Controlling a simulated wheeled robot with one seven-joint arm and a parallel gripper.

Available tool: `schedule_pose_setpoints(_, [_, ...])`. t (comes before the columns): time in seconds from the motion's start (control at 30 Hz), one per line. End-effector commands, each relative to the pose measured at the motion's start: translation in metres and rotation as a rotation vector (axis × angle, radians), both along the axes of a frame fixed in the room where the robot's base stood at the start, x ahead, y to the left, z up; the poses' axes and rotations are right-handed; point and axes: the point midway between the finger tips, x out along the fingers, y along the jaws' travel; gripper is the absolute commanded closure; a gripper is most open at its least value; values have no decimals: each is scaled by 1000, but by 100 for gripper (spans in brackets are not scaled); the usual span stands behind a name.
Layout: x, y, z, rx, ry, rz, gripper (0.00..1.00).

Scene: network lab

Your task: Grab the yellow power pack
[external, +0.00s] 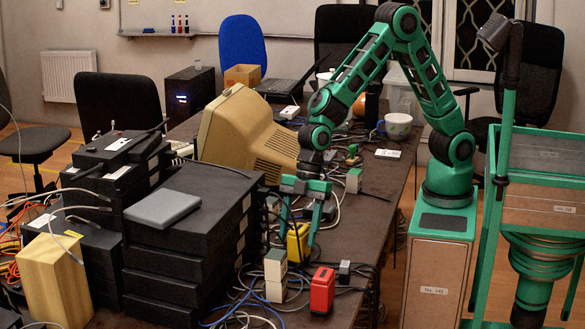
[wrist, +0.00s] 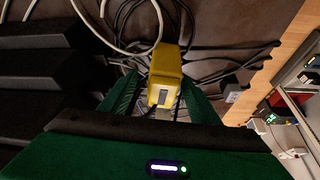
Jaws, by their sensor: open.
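The yellow power pack (external: 298,243) stands on the dark table among cables. In the external view my green gripper (external: 297,238) points down over it, one finger at each side. In the wrist view the power pack (wrist: 166,66) lies between the two green fingers of my gripper (wrist: 152,92), its lower end nearest to me. The jaws are open. I cannot tell whether either finger touches the pack. Part of the pack is hidden behind a finger in the external view.
A red power pack (external: 322,290) and a pale grey-green one (external: 275,270) stand in front. Stacked black boxes (external: 180,245) rise close on the left. A beige monitor (external: 240,135) stands behind. Loose cables (wrist: 130,25) surround the pack. The table's right edge is near.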

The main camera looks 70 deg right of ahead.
Motion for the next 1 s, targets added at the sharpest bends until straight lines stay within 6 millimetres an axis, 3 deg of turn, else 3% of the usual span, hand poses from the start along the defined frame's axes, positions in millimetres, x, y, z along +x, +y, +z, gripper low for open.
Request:
schedule_pose_setpoints(0.3, [-2,15,-39,-3,3,0,44])
schedule_pose_setpoints(0.67, [-1,18,-46,-1,1,-1,44])
schedule_pose_setpoints(0.9, [-1,18,-46,-1,1,-1,100])
schedule_pose_setpoints(1.0, [-1,18,-46,0,0,-1,100])
